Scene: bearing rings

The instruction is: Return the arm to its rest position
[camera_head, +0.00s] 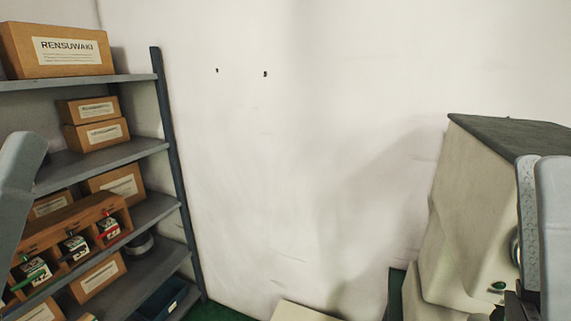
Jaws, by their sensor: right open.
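My right gripper (516,306) shows only as a small dark part at the bottom right edge, beside the pale machine (470,215). It is open; its fingertips are mostly cut off, and I see nothing held in it. My right arm's grey link stands upright at the right edge. A grey link of my left arm shows at the left edge, in front of the shelf rack; the left gripper is out of view.
A grey shelf rack (168,135) at left holds cardboard boxes (58,50), a wooden holder (75,228) with several small labelled parts, a grey metal ring-like part (140,243) and a dark blue bin (162,302).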

